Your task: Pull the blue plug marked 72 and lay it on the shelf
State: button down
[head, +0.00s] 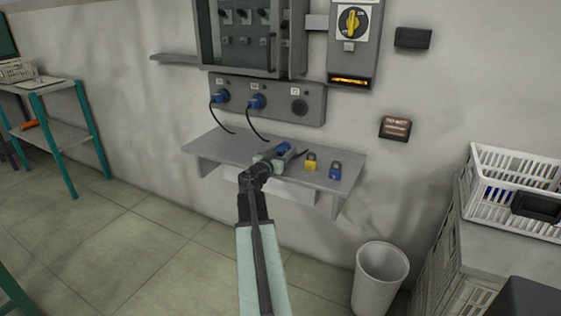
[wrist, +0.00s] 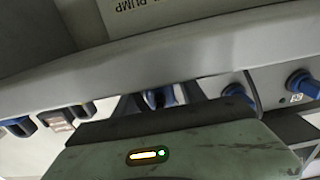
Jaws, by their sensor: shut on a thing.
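My gripper (head: 274,156) is over the shelf (head: 228,147), shut on a blue plug (head: 284,150). In the wrist view my gripper (wrist: 160,101) shows the blue plug (wrist: 160,96) between its fingers, partly hidden by a grey edge. I cannot tell whether the plug touches the shelf. On the socket panel (head: 275,106) above, the right socket (head: 299,107) is empty; its small label looks like 72. Two other blue plugs, one at the left (head: 220,97) and one in the middle (head: 256,102), sit in their sockets with black cords hanging down.
A yellow padlock (head: 310,162) and a blue padlock (head: 335,171) stand on the shelf right of my gripper. A grey cabinet (head: 290,40) and a yellow rotary switch (head: 353,22) are above. A bin (head: 380,278) stands below right. The shelf's left part is clear.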

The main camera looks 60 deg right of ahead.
aim_at(281, 148)
jog(key=shift+f+b, duration=0.45)
jog(key=shift+f, duration=0.2)
jog(key=shift+c, duration=0.6)
grip_release()
jog(key=shift+r, duration=0.2)
jog(key=shift+a+r+p, duration=0.2)
jog(key=shift+r+p, duration=1)
jog(key=shift+p, duration=0.1)
jog(key=shift+a+r+p, duration=0.15)
jog(key=shift+r+p, duration=1.1)
jog(key=shift+p, duration=0.05)
jog(key=shift+a+r+p, duration=0.2)
jog(key=shift+r+p, duration=1)
jog(key=shift+p, duration=0.1)
